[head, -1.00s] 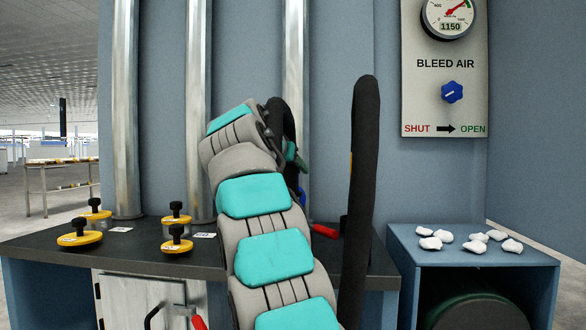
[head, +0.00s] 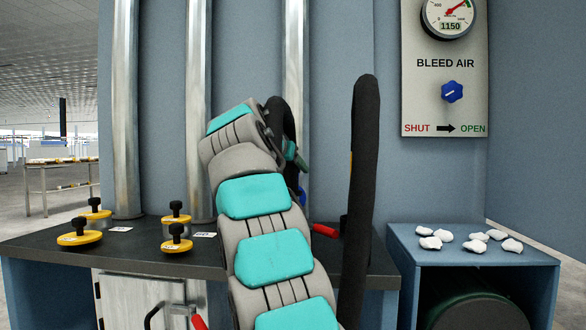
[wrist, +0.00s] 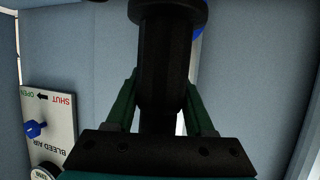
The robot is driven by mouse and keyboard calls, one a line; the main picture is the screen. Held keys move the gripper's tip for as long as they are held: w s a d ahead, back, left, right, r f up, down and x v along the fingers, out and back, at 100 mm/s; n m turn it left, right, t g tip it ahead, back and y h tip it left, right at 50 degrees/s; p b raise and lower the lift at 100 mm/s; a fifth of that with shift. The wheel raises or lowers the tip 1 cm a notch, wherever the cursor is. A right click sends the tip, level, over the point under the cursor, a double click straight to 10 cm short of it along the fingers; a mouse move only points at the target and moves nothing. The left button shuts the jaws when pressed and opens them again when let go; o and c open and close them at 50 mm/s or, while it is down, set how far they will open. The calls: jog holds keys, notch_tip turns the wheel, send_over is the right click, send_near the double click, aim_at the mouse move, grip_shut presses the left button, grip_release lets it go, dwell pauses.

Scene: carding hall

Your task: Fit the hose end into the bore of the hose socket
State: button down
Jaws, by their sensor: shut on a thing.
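The black hose (head: 362,180) rises in a tall loop right of my arm in the head view. Another part of it curves behind my wrist. In the wrist view my gripper (wrist: 162,88) has its green fingers shut on the black hose end (wrist: 165,55), which carries a wide dark collar at the top of the picture. My arm hides most of the gripper in the head view. A small blue part (head: 302,192) shows just behind my arm, and blue also shows beside the collar in the wrist view (wrist: 198,30). I cannot tell whether it belongs to the hose socket; no bore is visible.
A dark bench (head: 130,245) holds several yellow discs with black knobs (head: 80,236) and a red handle (head: 325,231). Vertical metal pipes (head: 199,110) stand behind. At right, a blue stand (head: 475,261) bears white lumps, below a bleed air panel (head: 445,100).

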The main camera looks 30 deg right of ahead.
aim_at(293, 190)
jog(key=shift+f+b, duration=3.05)
jog(key=shift+f, duration=0.05)
dwell(0.3)
jog(key=shift+c, duration=0.9)
grip_release()
jog(key=shift+r, duration=0.1)
jog(key=v, duration=0.8)
